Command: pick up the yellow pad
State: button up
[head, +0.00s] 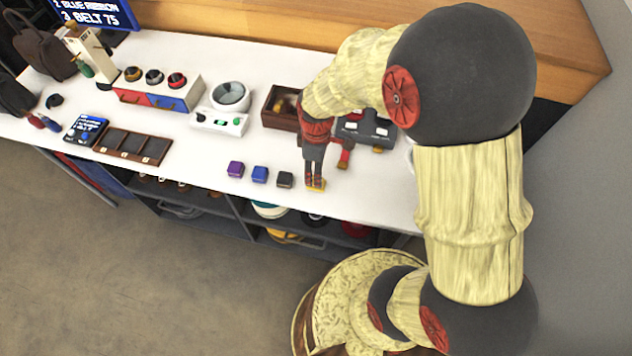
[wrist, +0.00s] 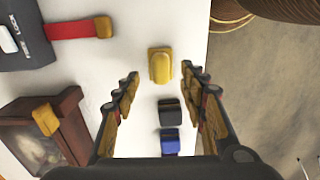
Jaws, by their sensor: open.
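The yellow pad (wrist: 160,65) lies on the white table, a little beyond and between my open fingertips in the wrist view. In the head view only a bit of the yellow pad (head: 316,185) shows, just under my fingertips. My gripper (head: 314,180) points down over the table's front edge area, and it also shows in the wrist view (wrist: 161,82) with its two fingers spread apart and nothing between them held. I cannot tell the exact height of the fingertips above the pad.
A black pad (head: 285,179), a blue pad (head: 259,174) and a purple pad (head: 235,169) stand in a row left of the yellow one. A wooden box (wrist: 70,110) and a dark device with a red strap (wrist: 75,29) lie close by. The table's front edge is near.

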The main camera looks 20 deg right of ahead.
notch_tip(320, 180, down, 5)
jog(key=b, duration=0.2)
jog(key=shift+b, duration=0.3)
jog(key=shift+r, duration=0.1)
grip_shut()
